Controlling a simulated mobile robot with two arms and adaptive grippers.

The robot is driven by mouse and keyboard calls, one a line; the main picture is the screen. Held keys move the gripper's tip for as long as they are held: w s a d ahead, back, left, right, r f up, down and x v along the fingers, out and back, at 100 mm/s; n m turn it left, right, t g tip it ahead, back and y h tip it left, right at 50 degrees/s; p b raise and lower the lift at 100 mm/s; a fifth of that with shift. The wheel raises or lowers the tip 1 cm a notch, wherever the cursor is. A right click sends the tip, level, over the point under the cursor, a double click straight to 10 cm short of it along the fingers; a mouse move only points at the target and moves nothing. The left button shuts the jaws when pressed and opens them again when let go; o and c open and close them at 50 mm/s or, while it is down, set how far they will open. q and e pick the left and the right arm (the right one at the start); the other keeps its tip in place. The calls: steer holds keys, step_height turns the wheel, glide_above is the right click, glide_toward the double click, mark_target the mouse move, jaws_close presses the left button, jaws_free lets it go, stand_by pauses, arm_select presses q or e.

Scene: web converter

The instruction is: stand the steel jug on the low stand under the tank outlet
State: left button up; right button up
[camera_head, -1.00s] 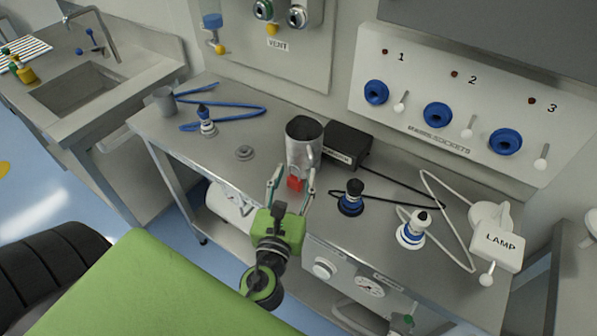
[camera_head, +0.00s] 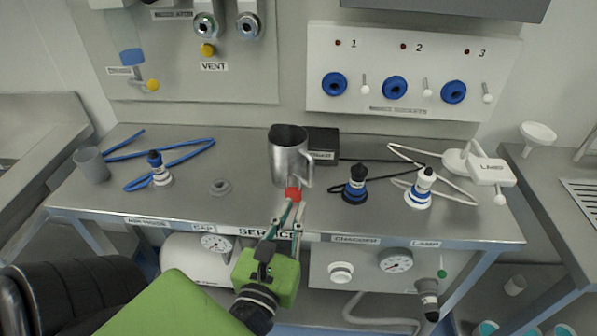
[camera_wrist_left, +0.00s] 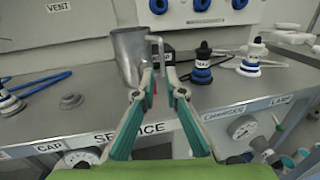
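The steel jug (camera_head: 285,158) stands upright on the steel bench, its handle (camera_head: 310,168) to the right. It shows in the left wrist view too (camera_wrist_left: 127,55), with the handle beyond the gap between the fingers. My left gripper (camera_head: 291,207) is open, in front of the jug at the bench's front edge; the fingers are apart and not closed on the handle. A small red piece (camera_head: 293,194) shows between the fingertips and the jug's lower front. I cannot identify the low stand or tank outlet for certain. My right gripper is not in view.
A low grey disc (camera_head: 220,187) lies left of the jug. A grey cup (camera_head: 92,165), blue hose (camera_head: 190,152) and blue-white plug (camera_head: 160,172) are farther left. A black box (camera_head: 323,143) is behind; a black plug (camera_head: 355,186) and white plug (camera_head: 420,190) stand right.

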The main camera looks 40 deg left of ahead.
arm_select(q)
steer(key=p, duration=0.3)
glide_toward(312, 168)
steer(key=w, duration=0.2)
steer(key=x, duration=0.3)
steer(key=shift+a+f+p, duration=0.1)
steer(key=shift+a+p, duration=0.3)
steer(key=shift+w, duration=0.25)
steer(key=shift+w+a+p, duration=0.2)
steer(key=shift+w+p, duration=0.1)
steer(key=p+x, duration=0.1)
steer(key=x, duration=0.2)
steer(key=shift+w+a, duration=0.2)
steer(key=shift+w+a+f, duration=0.1)
steer(key=shift+w+f, duration=0.05)
steer(key=shift+w, duration=0.25)
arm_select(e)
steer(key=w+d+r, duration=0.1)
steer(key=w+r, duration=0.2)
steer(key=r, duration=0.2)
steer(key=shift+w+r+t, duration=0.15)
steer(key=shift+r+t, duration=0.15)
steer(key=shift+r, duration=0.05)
arm_select(q)
jaws_close()
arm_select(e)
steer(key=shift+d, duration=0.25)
arm_select(q)
steer(key=shift+r, duration=0.2)
